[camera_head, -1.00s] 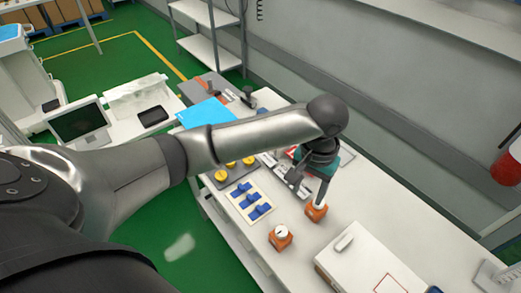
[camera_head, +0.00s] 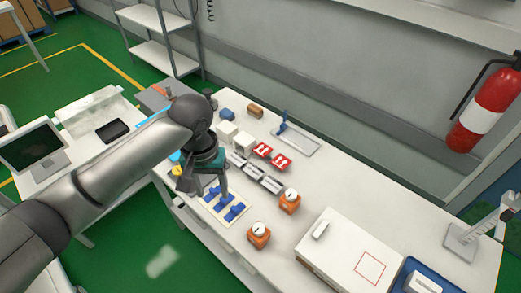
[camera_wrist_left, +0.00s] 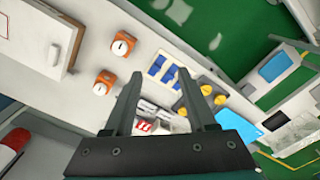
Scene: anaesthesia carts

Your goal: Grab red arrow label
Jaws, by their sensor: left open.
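Two red labels with white arrow marks lie on the white table: one further back (camera_head: 263,150) and one nearer the right (camera_head: 281,163). They lie just behind a row of grey-and-white blocks (camera_head: 257,174). My left gripper (camera_head: 207,190) is open and empty, pointing down above the blue-handled panel, left of the labels and apart from them. In the left wrist view its two fingers (camera_wrist_left: 160,74) are spread, with the panel beyond their tips. A red label (camera_wrist_left: 140,127) shows low between the fingers, partly hidden by the gripper. My right gripper is not in view.
The cream panel with blue handles (camera_head: 224,204) is under the gripper. Orange knob boxes (camera_head: 259,236) and a large white box (camera_head: 340,255) stand to the right. White cubes (camera_head: 227,131) and a grey tray (camera_head: 299,140) are behind. A fire extinguisher (camera_head: 486,110) hangs at right.

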